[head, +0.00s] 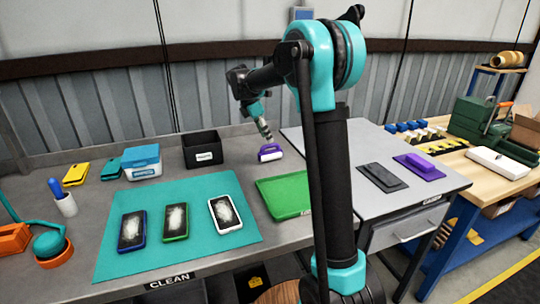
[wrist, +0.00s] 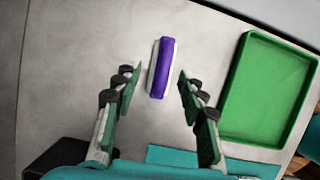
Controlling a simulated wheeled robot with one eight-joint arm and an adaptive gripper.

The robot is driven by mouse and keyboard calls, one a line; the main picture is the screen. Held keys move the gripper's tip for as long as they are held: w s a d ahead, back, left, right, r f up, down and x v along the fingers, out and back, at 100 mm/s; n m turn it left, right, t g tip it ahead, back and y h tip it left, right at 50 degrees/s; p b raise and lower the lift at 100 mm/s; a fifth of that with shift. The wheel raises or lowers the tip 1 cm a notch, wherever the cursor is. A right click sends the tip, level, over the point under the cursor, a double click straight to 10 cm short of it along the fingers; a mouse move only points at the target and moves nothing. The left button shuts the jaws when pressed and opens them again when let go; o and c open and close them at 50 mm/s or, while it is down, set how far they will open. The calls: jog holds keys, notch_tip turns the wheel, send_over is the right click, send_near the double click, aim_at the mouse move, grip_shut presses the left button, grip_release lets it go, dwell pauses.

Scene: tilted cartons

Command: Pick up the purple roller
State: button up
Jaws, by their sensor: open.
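The purple roller (head: 270,152) lies on the grey bench behind the green tray in the head view. In the wrist view the purple roller (wrist: 163,68) shows as a purple bar with a whitish strip along it, lying lengthwise away from me. My gripper (wrist: 160,82) is open, with one green-padded finger on each side of the roller's line and a gap to each. In the head view my gripper (head: 265,134) is just above the roller, pointing down; its fingertips are too small to make out there.
A green tray (wrist: 232,102) lies right of the roller. A black bin (head: 203,147) stands left of it in the head view. A teal mat (head: 178,252) holds three phones in front.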

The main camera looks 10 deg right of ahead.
aim_at(270, 145)
jog(key=shift+s+x, duration=0.2)
jog(key=shift+x, duration=1.1)
jog(key=shift+s+x, duration=0.2)
jog(key=shift+x, duration=1.1)
jog(key=shift+f, duration=0.25)
jog(key=shift+c, duration=0.2)
jog(key=c, duration=0.9)
jog(key=shift+o, duration=0.2)
notch_tip(270, 145, up, 20)
jog(key=shift+r, duration=0.25)
